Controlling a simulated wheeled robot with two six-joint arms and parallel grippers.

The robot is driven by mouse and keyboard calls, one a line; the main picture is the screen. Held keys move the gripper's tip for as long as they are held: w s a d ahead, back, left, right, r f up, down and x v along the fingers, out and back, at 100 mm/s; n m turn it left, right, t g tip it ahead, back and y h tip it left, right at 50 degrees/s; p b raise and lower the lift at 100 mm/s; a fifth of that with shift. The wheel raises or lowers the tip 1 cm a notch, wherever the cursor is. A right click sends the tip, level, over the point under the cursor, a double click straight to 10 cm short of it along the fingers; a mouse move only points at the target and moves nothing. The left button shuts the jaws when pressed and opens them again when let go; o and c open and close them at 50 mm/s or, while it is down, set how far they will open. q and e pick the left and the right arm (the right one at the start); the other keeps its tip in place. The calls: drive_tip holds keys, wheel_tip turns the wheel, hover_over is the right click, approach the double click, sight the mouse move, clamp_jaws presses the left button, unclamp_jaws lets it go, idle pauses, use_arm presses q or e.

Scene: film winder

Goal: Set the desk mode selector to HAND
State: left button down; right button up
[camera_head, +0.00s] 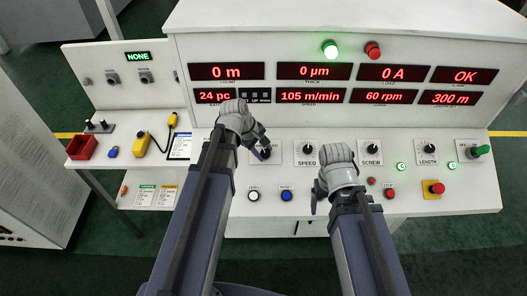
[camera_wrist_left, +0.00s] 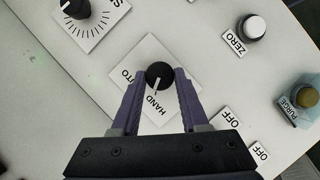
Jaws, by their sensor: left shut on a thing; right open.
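The mode selector is a black round knob (camera_wrist_left: 159,72) on a white plate in the left wrist view. Its white pointer line is turned towards the printed word HAND; the AUTO label beside it is partly covered by a finger. My left gripper (camera_wrist_left: 158,92) is shut on the knob, one purple finger on each side. In the head view the left gripper (camera_head: 262,150) is at the desk panel, left of the SPEED knob, and largely hides the selector (camera_head: 266,153). My right gripper (camera_head: 314,203) is open and empty above the front of the desk.
The SPEED knob (camera_head: 307,148), SCREW knob (camera_head: 373,148) and LENGTH knob (camera_head: 429,148) line the panel. A white ZERO button (camera_head: 254,195) and blue button (camera_head: 286,195) sit below. A red emergency button (camera_head: 437,188) is at right, a red tray (camera_head: 82,147) at left.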

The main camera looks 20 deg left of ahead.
use_arm(q)
drive_tip(key=shift+s+n+t, duration=0.1)
drive_tip(key=shift+n+t, duration=0.2)
drive_tip(key=shift+n, duration=0.3)
drive_tip(key=shift+c, duration=2.1)
unclamp_jaws()
drive_tip(key=shift+r, duration=0.1)
drive_tip(key=p+v, duration=0.7)
drive_tip(key=shift+a+r, duration=0.25)
